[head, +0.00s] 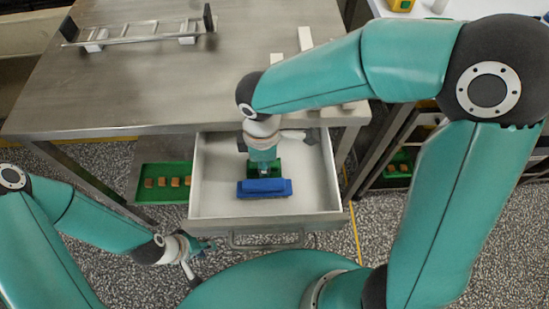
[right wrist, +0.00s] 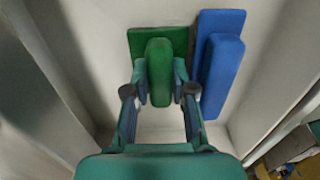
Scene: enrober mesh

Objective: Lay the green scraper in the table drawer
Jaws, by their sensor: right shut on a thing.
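The green scraper (right wrist: 158,68) is between the fingertips of my right gripper (right wrist: 160,92), which is shut on its handle. Its flat green plate (right wrist: 178,40) shows beyond the handle in the right wrist view. In the head view the scraper (head: 255,169) is partly hidden by my right gripper (head: 264,168), inside the outline of the open table drawer (head: 214,207). I cannot tell whether the scraper touches the drawer floor. My left gripper (head: 203,255) is low, left of the drawer front; its opening is unclear.
A blue block-like tool (head: 264,188) lies in the drawer, close beside the scraper; it also shows in the right wrist view (right wrist: 220,60). The left part of the drawer floor is bare. A metal rack (head: 140,33) is on the table (head: 110,90). A green tray (head: 150,194) with brown pieces sits left of the drawer.

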